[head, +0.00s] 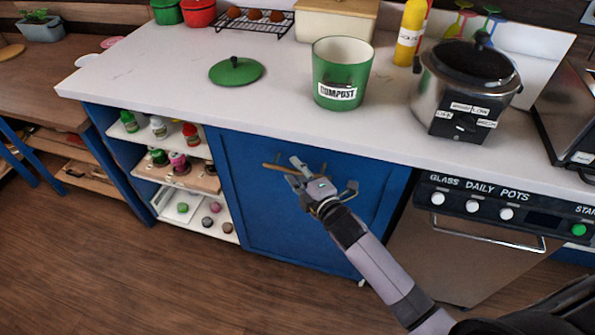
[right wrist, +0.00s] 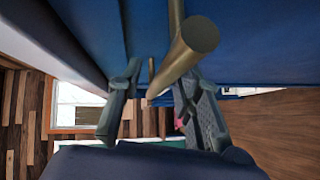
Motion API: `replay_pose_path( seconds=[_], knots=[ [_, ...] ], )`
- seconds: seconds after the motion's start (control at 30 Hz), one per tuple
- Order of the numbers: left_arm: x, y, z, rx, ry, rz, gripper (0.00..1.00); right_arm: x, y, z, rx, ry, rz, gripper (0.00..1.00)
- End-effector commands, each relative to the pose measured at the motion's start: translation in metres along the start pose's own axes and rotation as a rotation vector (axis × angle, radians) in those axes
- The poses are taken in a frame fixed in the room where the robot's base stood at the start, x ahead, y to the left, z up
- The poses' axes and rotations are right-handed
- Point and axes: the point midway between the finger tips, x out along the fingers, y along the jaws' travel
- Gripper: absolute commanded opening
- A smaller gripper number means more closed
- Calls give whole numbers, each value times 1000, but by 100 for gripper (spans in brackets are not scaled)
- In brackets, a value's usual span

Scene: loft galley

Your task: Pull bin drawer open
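The bin drawer (head: 270,215) is a blue front under the white counter, and it looks closed. Its brass bar handle (head: 273,167) runs across near the top, partly hidden by my right gripper. My right gripper (head: 322,178) is at the handle with its fingers spread. In the right wrist view, the handle (right wrist: 185,60) lies between the two fingers of the right gripper (right wrist: 160,108). Gaps show beside the bar, so the fingers do not look closed on it. My left gripper is not in view.
Open shelves (head: 180,175) with small bottles stand left of the drawer. A dishwasher (head: 465,250) with a bar handle is on the right. A green compost bin (head: 341,75), its lid (head: 236,71) and a cooker (head: 465,85) stand on the counter. The wooden floor in front is clear.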

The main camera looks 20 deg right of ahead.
Motion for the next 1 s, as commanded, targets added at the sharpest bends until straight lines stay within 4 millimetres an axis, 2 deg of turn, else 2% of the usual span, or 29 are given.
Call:
replay_pose_path(
  seconds=[0.07, 0.5, 1.0],
  knots=[
    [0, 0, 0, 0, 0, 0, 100, 0, 0, 0, 0, 0, 0, 30],
    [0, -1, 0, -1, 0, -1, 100, 0, 0, 0, 0, 0, -1, 0],
    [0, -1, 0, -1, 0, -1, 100, -1, 0, 0, 1, 0, -1, 0]
  ],
)
